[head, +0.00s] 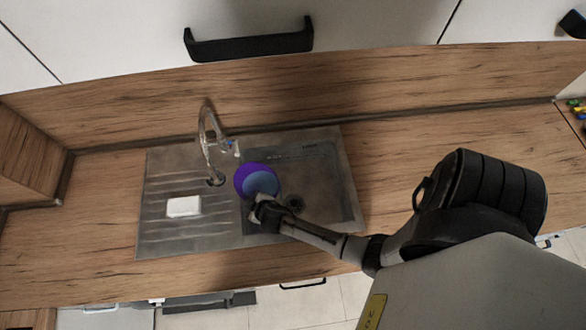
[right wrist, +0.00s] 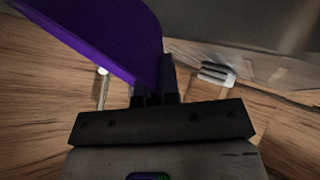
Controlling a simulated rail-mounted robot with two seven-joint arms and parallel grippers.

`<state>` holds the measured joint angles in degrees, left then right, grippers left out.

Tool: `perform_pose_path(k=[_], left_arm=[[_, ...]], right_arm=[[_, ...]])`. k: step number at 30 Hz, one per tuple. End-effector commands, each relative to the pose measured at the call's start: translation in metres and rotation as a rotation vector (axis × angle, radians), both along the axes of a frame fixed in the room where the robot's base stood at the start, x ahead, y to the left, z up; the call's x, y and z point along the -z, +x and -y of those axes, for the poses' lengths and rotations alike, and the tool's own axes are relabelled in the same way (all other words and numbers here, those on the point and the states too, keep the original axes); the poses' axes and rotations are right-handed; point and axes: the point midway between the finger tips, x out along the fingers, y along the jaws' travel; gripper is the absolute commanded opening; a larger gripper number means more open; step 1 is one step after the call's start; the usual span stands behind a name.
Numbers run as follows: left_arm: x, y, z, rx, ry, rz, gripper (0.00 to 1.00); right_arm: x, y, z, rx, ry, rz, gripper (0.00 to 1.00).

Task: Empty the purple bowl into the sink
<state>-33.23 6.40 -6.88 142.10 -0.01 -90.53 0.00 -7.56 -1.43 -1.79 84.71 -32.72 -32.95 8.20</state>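The purple bowl (head: 241,179) is over the left part of the sink basin (head: 335,185), close to the divide with the drainer. It appears tilted, and a blue-grey round area shows within it; I cannot tell whether this is contents or the bowl's surface. My right gripper (head: 262,208) is at the bowl's near edge. In the right wrist view the purple bowl (right wrist: 110,35) fills the upper left, and its wall runs down between the fingers of my right gripper (right wrist: 157,92), which are shut on it. My left gripper is not in view.
A curved metal tap (head: 206,125) stands behind the sink, just left of the bowl. A white block (head: 183,206) lies on the ribbed drainer (head: 160,232). The wooden worktop (head: 105,200) is clear on the left. Small colourful items (head: 576,106) lie at the far right.

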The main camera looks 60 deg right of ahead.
Motion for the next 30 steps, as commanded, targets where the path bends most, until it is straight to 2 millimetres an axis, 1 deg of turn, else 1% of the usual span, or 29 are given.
perform_pose_path(k=[18,30], left_arm=[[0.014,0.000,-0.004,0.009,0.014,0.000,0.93],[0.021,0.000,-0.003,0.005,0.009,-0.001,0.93]], right_arm=[[0.007,-0.007,0.006,-0.001,0.040,0.057,0.00],[0.009,-0.011,0.009,0.000,0.069,0.092,0.00]])
